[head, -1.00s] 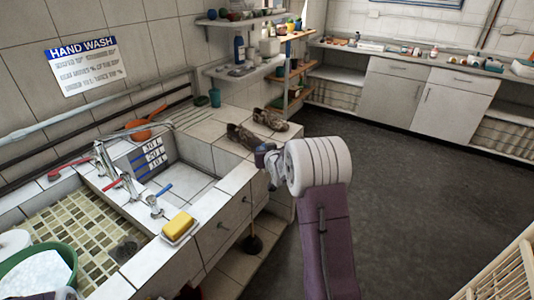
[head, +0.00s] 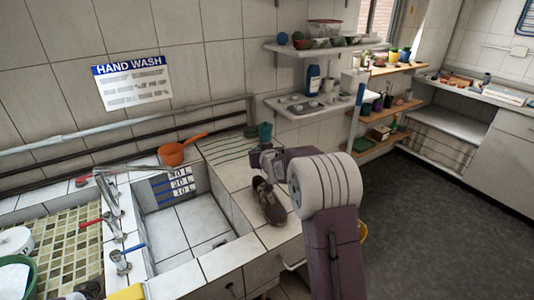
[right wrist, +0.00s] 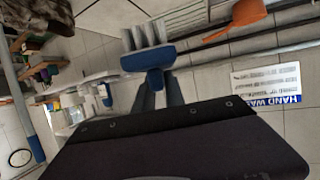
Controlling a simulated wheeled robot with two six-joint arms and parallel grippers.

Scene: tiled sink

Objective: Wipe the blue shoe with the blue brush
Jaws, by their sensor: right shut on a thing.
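A worn brownish-grey shoe (head: 270,203) stands on the tiled counter right of the sink basin; I see no clearly blue shoe. My right gripper (head: 258,160) is above and just behind the shoe in the picture, apart from it as far as I can tell. In the right wrist view the right gripper (right wrist: 156,92) is shut on the blue brush (right wrist: 147,58), whose pale grey bristles point away from the gripper. A second shoe is not visible, perhaps behind my arm. My left gripper is out of view.
The sink basin (head: 190,227) lies left of the shoe, with taps (head: 120,258) on its left. Wall shelves (head: 312,102) hang behind. The dark floor (head: 440,220) at right is clear.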

